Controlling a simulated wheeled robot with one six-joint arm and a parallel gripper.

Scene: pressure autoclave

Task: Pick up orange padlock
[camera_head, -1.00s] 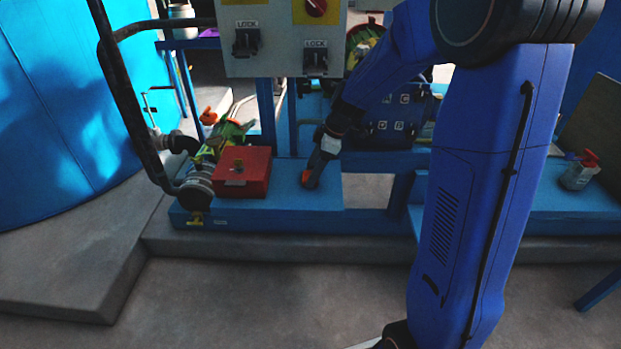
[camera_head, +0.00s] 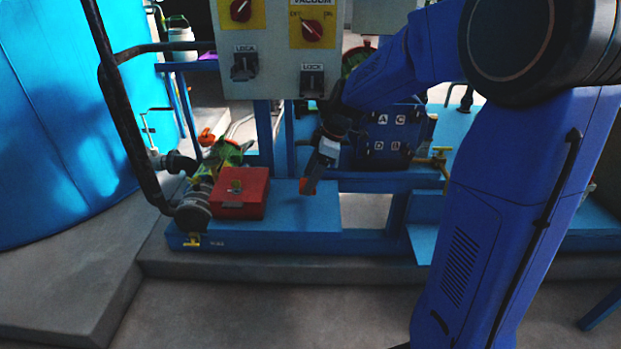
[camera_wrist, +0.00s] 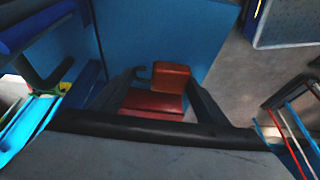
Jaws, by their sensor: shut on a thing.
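The orange padlock (camera_head: 307,187) is at the tip of my gripper (camera_head: 312,178), over the blue platform right of the red box. In the wrist view its orange body (camera_wrist: 171,78) shows between the two dark fingers of my gripper (camera_wrist: 165,88), which are shut on it. A darker red face shows just below the orange one. The padlock seems a little above the platform, though the exact gap is hard to tell.
The red box (camera_head: 239,196) sits on the blue platform (camera_head: 290,220) with a pump and pipes at its left. A grey control panel (camera_head: 276,65) with switches stands above. A black pipe (camera_head: 120,100) rises at the left. Grey floor is clear in front.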

